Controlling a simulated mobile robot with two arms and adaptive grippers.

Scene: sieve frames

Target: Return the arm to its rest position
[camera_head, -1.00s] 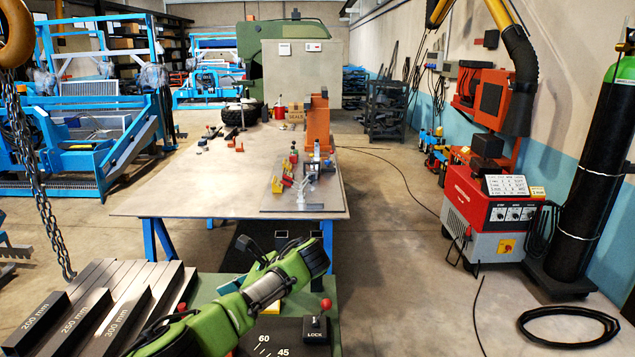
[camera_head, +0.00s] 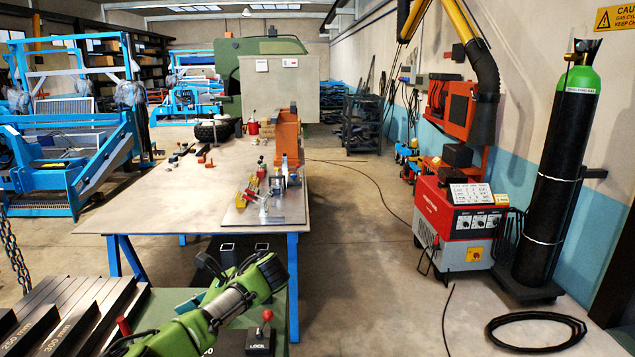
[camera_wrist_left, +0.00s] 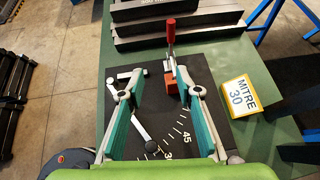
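My left arm (camera_head: 215,308), green with a grey band, reaches from the bottom left over a green bench in the head view. A clamp with a red handle (camera_wrist_left: 170,32) stands beyond the fingertips. My right gripper is in neither view.
A large table (camera_head: 135,205) with tools and a metal plate stands ahead. Dark bars (camera_head: 75,315) lie at lower left. A red welding machine (camera_head: 462,225), a gas cylinder (camera_head: 553,170) and a coiled hose (camera_head: 536,332) are at right. Floor between the table and machine is mostly clear.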

